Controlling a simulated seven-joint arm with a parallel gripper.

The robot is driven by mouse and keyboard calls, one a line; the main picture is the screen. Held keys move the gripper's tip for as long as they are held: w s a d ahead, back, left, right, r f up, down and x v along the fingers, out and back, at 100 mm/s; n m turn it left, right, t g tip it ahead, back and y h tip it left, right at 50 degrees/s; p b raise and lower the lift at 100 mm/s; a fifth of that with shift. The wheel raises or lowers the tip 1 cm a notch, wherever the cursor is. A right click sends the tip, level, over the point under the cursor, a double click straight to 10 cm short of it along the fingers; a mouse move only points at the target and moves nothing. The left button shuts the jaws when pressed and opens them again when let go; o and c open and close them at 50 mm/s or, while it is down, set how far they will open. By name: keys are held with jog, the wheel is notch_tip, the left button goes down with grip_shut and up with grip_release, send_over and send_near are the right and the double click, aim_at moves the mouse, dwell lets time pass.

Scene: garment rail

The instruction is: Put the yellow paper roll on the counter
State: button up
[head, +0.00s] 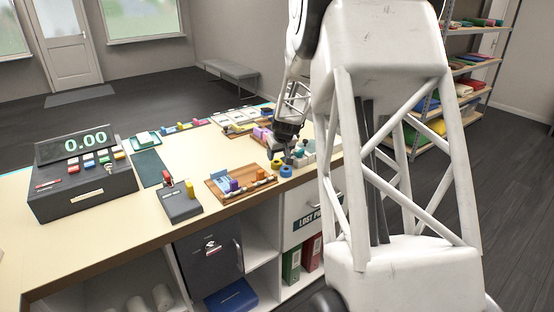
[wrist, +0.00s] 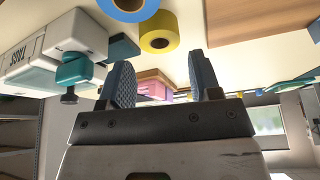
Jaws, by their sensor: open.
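The yellow paper roll (wrist: 159,36) sits on the counter (wrist: 215,30) in the wrist view, which shows the scene upside down. It also shows small in the head view (head: 276,163), at the counter's front edge region. My gripper (wrist: 163,78) is open and empty, its two dark fingers apart. The roll is beyond the fingertips, roughly in line with the gap and apart from them. In the head view my gripper (head: 288,157) hangs low over the counter (head: 105,225), just behind the rolls. Its fingertips are small there.
A blue roll (head: 286,171) stands beside the yellow one. White and teal items (head: 304,153) are close to my gripper on the right. A wooden tray (head: 228,198) with small things lies to the left. A cash register (head: 85,175) is farther left. Bare counter lies at front left.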

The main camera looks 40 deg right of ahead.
jog(key=v, duration=0.7)
jog(key=shift+r, duration=0.35)
jog(key=shift+s, duration=0.1)
jog(key=shift+a, duration=0.1)
jog(key=s+a+r, duration=0.3)
jog(key=s+a, duration=0.2)
jog(key=a, duration=0.3)
jog(key=s+a+r+n+g, duration=0.1)
jog(key=s+a+r, duration=0.25)
jog(key=a, duration=0.45)
jog(key=s+a+r, duration=0.2)
jog(key=s+a, duration=0.3)
jog(key=a, duration=0.3)
jog(key=s+a, duration=0.7)
jog(key=s, duration=0.5)
jog(key=s+a+f+n+g, duration=0.1)
jog(key=s+a, duration=0.6)
jog(key=s, duration=0.5)
jog(key=shift+s+f+y, duration=0.15)
jog(key=shift+s+y, duration=0.1)
jog(key=shift+y, duration=0.05)
